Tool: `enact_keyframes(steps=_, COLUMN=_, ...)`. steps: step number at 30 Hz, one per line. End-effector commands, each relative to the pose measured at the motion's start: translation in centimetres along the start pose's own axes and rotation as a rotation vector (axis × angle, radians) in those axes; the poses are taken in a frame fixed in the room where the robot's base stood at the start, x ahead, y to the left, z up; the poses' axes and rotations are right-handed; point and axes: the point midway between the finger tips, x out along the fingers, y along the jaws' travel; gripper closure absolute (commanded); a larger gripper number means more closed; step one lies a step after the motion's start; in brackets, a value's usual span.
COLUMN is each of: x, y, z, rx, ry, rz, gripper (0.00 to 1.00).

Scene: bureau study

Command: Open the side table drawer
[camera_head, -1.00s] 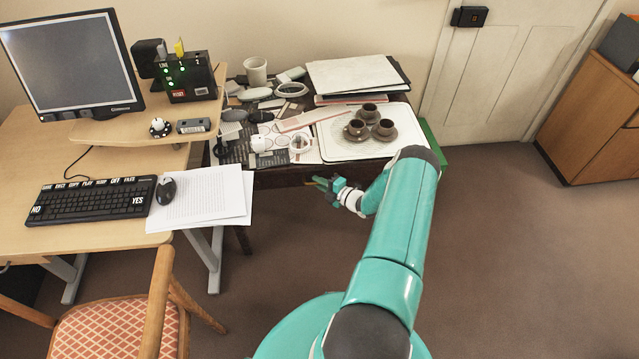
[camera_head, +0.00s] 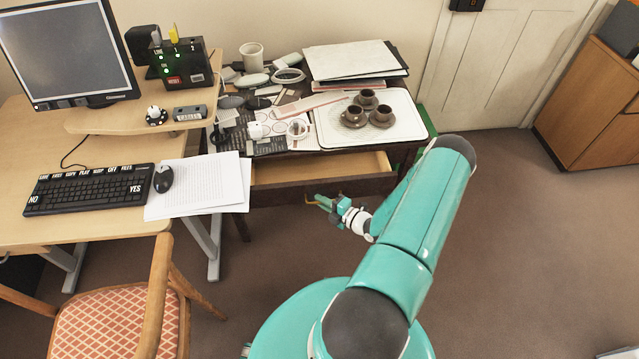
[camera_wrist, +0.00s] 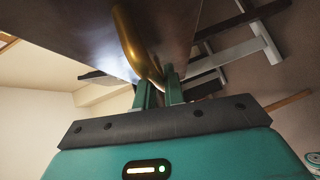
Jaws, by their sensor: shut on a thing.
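The side table (camera_head: 418,128) is dark wood and stands against the wall beside the desk. Its drawer (camera_head: 322,170) is partly open, and a strip of its pale wooden inside shows below the table top. My gripper (camera_head: 318,200) is at the drawer's dark front. In the wrist view, my gripper (camera_wrist: 158,88) is shut on the brass handle (camera_wrist: 133,42), a curved bar on the dark drawer front (camera_wrist: 85,38). Its fingertips close around the lower end of the bar.
A white tray (camera_head: 335,133) with several brown cups and saucers, papers and small objects cover the table top. Paper sheets (camera_head: 205,190) overhang the desk edge near the drawer's left end. A chair (camera_head: 120,320) stands front left.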

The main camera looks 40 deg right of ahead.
Motion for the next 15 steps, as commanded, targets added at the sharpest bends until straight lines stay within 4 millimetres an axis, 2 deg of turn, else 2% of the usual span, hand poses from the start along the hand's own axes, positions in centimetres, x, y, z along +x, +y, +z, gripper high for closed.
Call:
enact_keyframes(steps=1, x=-1.1, y=-0.2, z=-1.0, rx=0.004, ry=-0.003, rz=0.002, gripper=1.0)
enact_keyframes(steps=6, x=-4.0, y=-1.0, z=-3.9, rx=0.002, ry=-0.001, rz=0.002, gripper=1.0)
enact_keyframes(steps=15, x=-6.5, y=-1.8, z=-6.5, rx=-0.001, ry=0.0, rz=0.003, gripper=1.0)
